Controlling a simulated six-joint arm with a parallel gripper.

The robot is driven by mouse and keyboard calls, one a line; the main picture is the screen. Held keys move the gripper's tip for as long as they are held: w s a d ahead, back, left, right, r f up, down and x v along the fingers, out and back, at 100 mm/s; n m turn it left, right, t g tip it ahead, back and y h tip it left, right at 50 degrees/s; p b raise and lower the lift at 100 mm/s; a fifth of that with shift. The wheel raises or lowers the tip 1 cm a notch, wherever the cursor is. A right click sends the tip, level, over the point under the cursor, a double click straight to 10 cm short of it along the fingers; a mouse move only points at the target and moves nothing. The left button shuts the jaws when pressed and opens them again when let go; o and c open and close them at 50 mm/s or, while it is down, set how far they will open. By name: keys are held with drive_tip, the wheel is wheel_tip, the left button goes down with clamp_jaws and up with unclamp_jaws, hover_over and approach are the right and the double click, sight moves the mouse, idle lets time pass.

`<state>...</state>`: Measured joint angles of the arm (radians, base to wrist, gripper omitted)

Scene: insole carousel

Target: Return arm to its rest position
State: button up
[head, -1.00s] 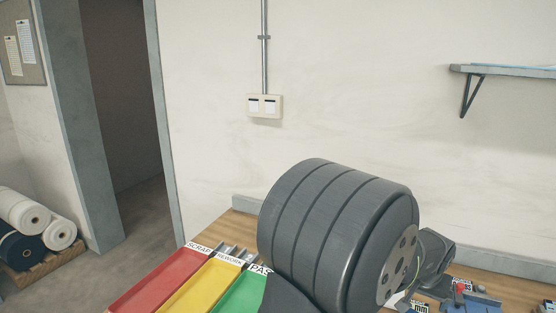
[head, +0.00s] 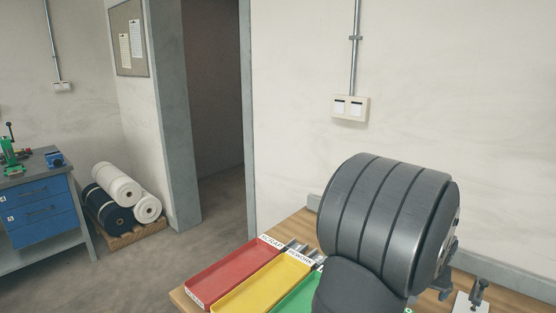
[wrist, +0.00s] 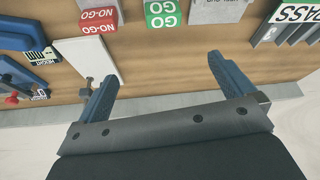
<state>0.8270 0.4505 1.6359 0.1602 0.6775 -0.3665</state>
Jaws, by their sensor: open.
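My gripper (wrist: 157,88) shows in the wrist view with its two blue fingers spread wide apart and nothing between them. It is above the wooden bench (wrist: 140,80). A red NO-GO block (wrist: 97,18) and a green GO block (wrist: 162,14) are beyond the fingers in the wrist view. A white plate with a small clamp (wrist: 90,60) is close to the left finger.
Red (head: 235,275), yellow (head: 262,286) and green (head: 298,292) trays lie on the bench left of my arm. A blue gauge (wrist: 22,80) is at the wrist view's left. A doorway (head: 215,100), fabric rolls (head: 118,185) and a blue-drawer cabinet (head: 40,210) stand beyond, with open floor between.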

drive_tip(key=w+a+n, duration=0.2)
drive_tip(key=w+a, duration=0.3)
drive_tip(key=a, duration=0.3)
drive_tip(key=w+a+f+n+y, duration=0.1)
drive_tip(key=w+a+n, duration=0.1)
drive_tip(key=w+a, duration=0.4)
drive_tip(key=shift+a+f+t+y, duration=0.2)
drive_tip(key=shift+a+t+y, duration=0.1)
drive_tip(key=shift+a, duration=0.55)
idle(0.3)
